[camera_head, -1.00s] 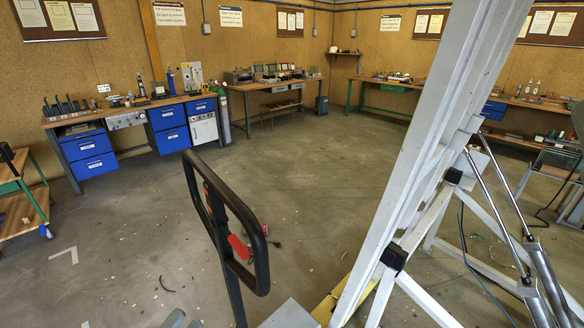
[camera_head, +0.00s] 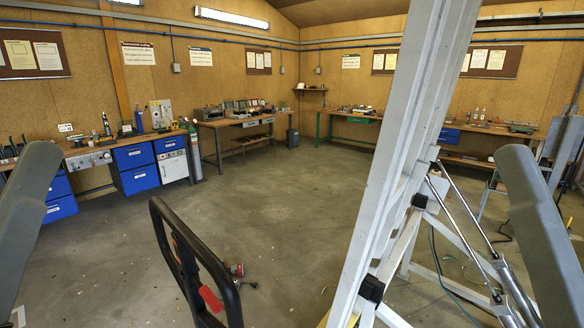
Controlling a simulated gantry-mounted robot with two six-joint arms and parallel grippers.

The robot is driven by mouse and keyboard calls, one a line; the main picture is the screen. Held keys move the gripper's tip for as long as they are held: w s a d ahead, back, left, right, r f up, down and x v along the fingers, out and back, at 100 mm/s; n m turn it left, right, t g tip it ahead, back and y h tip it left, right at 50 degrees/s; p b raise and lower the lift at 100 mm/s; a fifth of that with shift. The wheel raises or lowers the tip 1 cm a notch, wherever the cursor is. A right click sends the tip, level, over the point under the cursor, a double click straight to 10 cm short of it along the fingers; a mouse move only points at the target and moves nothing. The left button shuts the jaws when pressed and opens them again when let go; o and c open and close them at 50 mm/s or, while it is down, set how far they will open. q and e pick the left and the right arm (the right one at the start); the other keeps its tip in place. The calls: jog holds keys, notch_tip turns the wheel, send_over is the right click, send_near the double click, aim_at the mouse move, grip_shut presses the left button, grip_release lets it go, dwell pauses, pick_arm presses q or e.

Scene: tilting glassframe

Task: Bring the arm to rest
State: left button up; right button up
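Two smooth grey arm links of mine show, one at the left edge (camera_head: 28,205) and one at the right edge (camera_head: 540,220). Both are cut off by the picture's border. Neither gripper is in view, so I cannot see whether they are open or hold anything. A tall white tilting frame (camera_head: 408,150) leans up through the right half of the view. My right arm link shows to the right of this frame, with a visible gap between them.
A black bar handle (camera_head: 165,245) with a red lever (camera_head: 211,299) stands in the front left-centre. A small red and grey item (camera_head: 237,270) lies on the floor. Workbenches with blue drawers (camera_head: 133,157) line the walls. The middle floor (camera_head: 290,200) is open.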

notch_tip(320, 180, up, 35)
jog(key=p, duration=3.1)
